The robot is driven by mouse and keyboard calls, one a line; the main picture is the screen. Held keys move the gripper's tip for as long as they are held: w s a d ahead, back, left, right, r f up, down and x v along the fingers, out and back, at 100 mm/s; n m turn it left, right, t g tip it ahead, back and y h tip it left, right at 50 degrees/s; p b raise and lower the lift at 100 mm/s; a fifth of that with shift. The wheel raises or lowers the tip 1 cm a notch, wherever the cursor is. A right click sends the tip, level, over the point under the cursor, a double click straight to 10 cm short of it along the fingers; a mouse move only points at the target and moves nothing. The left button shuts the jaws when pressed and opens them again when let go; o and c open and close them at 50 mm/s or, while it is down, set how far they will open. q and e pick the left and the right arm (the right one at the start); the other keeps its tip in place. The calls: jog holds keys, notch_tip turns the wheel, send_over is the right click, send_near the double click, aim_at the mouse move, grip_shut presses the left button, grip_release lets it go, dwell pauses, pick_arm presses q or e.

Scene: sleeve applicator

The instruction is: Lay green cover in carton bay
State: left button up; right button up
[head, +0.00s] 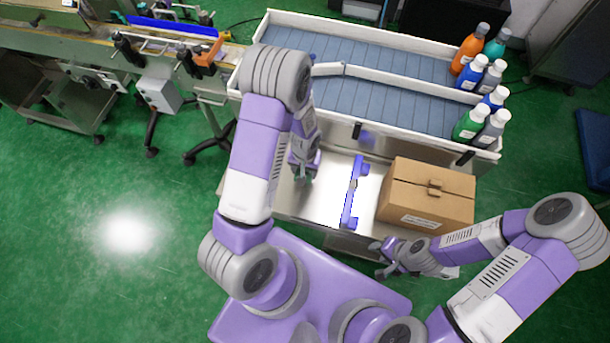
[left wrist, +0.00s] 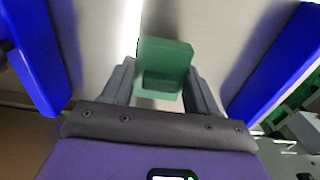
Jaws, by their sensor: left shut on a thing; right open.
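My left gripper (left wrist: 162,85) is shut on the green cover (left wrist: 165,55), a small green block-like piece held between its two fingers over a pale surface. In the head view my left gripper (head: 304,172) hangs over the left part of the light worktable (head: 328,203), and the cover is mostly hidden there. A brown cardboard carton (head: 405,200) sits at the right of this worktable and looks closed on top. I cannot make out a separate carton bay. My right gripper (head: 379,258) is open and empty near the table's front edge, just below the carton.
A blue bracket (head: 353,190) stands between my left gripper and the carton. Blue bars flank the cover in the left wrist view (left wrist: 280,65). Behind is a white-walled conveyor (head: 400,100) with several bottles at its right end. Bare tabletop lies left of the bracket.

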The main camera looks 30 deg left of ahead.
pick_arm(q)
jog(key=shift+f+b, duration=0.3)
jog(key=shift+f, duration=1.65)
jog(key=shift+f, duration=0.1)
jog(key=o, duration=1.1)
notch_tip(320, 180, up, 12)
jog(key=shift+r+p, duration=0.15)
jog(key=shift+p, duration=1.05)
